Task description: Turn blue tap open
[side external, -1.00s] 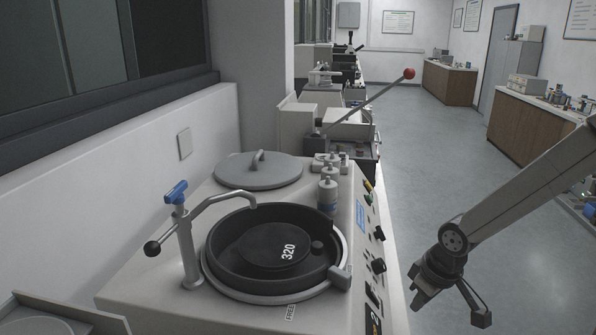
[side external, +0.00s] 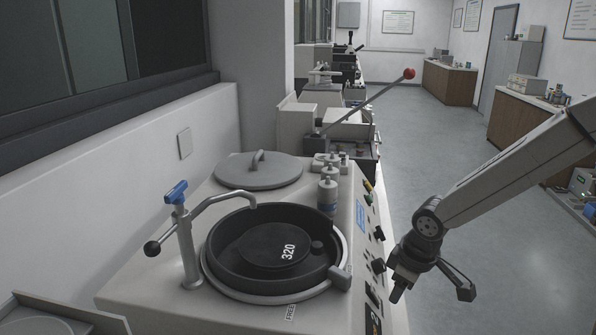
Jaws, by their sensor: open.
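The blue tap (side external: 176,191) is a small T-shaped handle on top of the upright grey post at the left of the grinding machine. A curved grey spout (side external: 222,195) runs from the post over the black bowl. A lever with a black ball knob (side external: 152,248) sticks out to the left of the post, below the tap. My gripper (side external: 432,292) is open and empty, with its fingers spread and pointing down. It is at the machine's right front edge, far to the right of the tap and apart from it.
The round bowl with a black disc marked 320 (side external: 268,246) lies between my gripper and the tap. Grey bottles (side external: 327,190) and a round lid (side external: 258,170) stand behind it. Knobs (side external: 378,266) line the machine's front panel. A red-knobbed lever (side external: 409,74) rises further back.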

